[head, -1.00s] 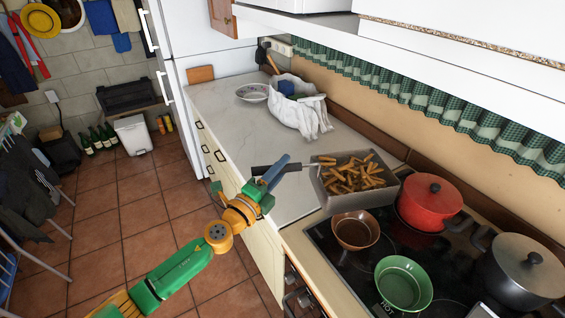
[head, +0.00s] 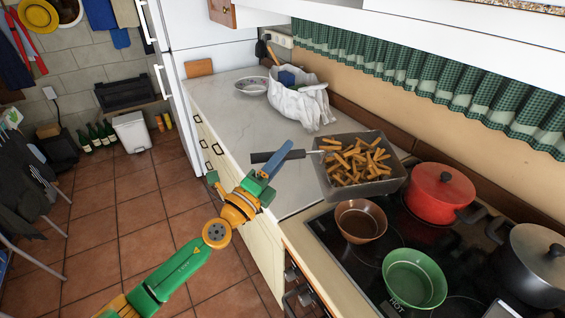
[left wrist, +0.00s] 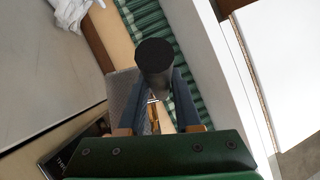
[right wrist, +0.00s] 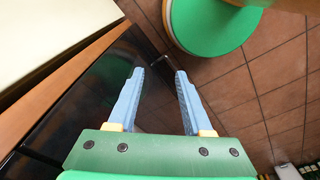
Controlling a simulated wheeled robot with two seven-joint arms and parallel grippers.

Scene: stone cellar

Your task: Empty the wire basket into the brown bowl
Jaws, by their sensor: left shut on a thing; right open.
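The wire basket (head: 372,188) is grey and full of golden fries (head: 352,160). It is roughly level over the counter's edge beside the hob; I cannot tell whether it touches the counter. My left gripper (head: 277,160) is shut on its black handle (head: 262,157). The handle's end also fills the space between the fingers in the left wrist view (left wrist: 153,57). The brown bowl (head: 361,222) stands on the hob just in front of the basket, upright, with no fries visible inside. My right gripper (right wrist: 159,75) is open and empty, seen only in its wrist view.
A green bowl (head: 414,280), a red lidded pot (head: 440,195) and a grey lidded pot (head: 530,265) crowd the hob (head: 345,258) around the brown bowl. A white bag (head: 300,108) and a patterned bowl (head: 252,86) stand farther back on the counter (head: 225,110), whose middle is clear.

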